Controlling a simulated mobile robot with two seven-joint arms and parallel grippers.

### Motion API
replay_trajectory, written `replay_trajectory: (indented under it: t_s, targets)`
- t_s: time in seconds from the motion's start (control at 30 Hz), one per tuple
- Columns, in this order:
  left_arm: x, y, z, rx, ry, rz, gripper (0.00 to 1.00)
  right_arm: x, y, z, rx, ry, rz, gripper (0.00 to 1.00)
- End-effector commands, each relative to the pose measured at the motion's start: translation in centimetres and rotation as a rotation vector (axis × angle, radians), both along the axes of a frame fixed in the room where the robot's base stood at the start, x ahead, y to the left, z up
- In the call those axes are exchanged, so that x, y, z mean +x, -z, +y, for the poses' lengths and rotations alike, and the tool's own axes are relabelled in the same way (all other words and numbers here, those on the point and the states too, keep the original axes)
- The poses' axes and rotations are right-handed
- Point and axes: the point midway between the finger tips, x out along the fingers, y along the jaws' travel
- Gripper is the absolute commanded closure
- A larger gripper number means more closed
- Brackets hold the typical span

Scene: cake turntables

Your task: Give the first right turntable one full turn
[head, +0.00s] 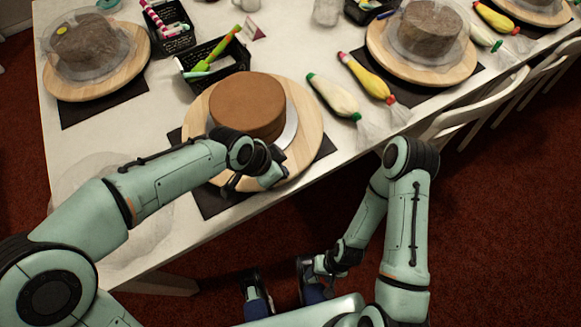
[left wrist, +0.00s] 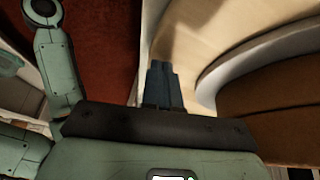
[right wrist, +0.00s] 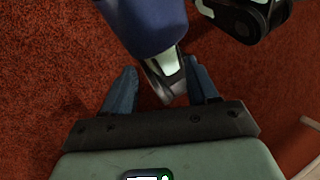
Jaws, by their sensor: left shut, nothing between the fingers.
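The nearest turntable in the right-hand row is a round wooden board (head: 308,120) bearing a smooth brown cake (head: 247,105) on a silvery disc (head: 290,128). My left gripper (head: 232,186) is at its near edge, partly hidden by my arm. In the left wrist view its fingers (left wrist: 161,68) are together and empty, over the edge of the pale wooden board (left wrist: 225,28); I cannot tell whether they touch it. The cake also shows there (left wrist: 285,95). My right gripper (head: 316,268) hangs low, off the table. Its fingers (right wrist: 162,85) are spread in the right wrist view.
Piping bags (head: 333,97) (head: 366,77) lie right of the turntable. A black basket (head: 213,68) with tools stands behind it. Other turntables stand at the left (head: 125,75) and farther back (head: 462,62). White chairs (head: 480,105) line the table's right edge.

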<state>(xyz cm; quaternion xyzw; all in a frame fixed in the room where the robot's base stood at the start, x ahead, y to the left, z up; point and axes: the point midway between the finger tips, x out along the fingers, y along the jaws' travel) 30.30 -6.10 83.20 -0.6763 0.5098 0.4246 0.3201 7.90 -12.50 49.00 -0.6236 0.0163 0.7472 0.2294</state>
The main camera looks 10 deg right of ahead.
Motion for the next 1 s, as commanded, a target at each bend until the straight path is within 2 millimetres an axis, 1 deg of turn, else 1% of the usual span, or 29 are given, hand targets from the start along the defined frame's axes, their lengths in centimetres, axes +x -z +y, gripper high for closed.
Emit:
replay_trajectory:
  t_s: [0.03, 0.37, 0.47, 0.7, 1.0]
  targets:
    - [0.0, 0.3, -0.4, 0.000, 0.001, 0.000, 1.00, -0.3, 1.3, -0.1, -0.010, 0.007, 0.011, 0.46]
    - [0.0, 0.3, -0.6, 0.000, -0.002, 0.001, 1.00, -0.3, 1.3, -0.1, -0.010, 0.007, 0.011, 0.46]
    - [0.1, -0.1, -0.6, 0.000, -0.001, 0.000, 1.00, -0.2, 1.0, -0.1, -0.010, 0.006, 0.010, 0.46]
    - [0.1, -2.7, -0.6, -0.001, -0.002, -0.002, 1.00, -0.1, -0.7, -0.1, -0.010, 0.007, 0.010, 0.46]
    - [0.1, -2.7, -0.4, 0.000, -0.003, 0.000, 1.00, -0.1, -0.8, 0.0, -0.007, 0.004, 0.010, 0.46]
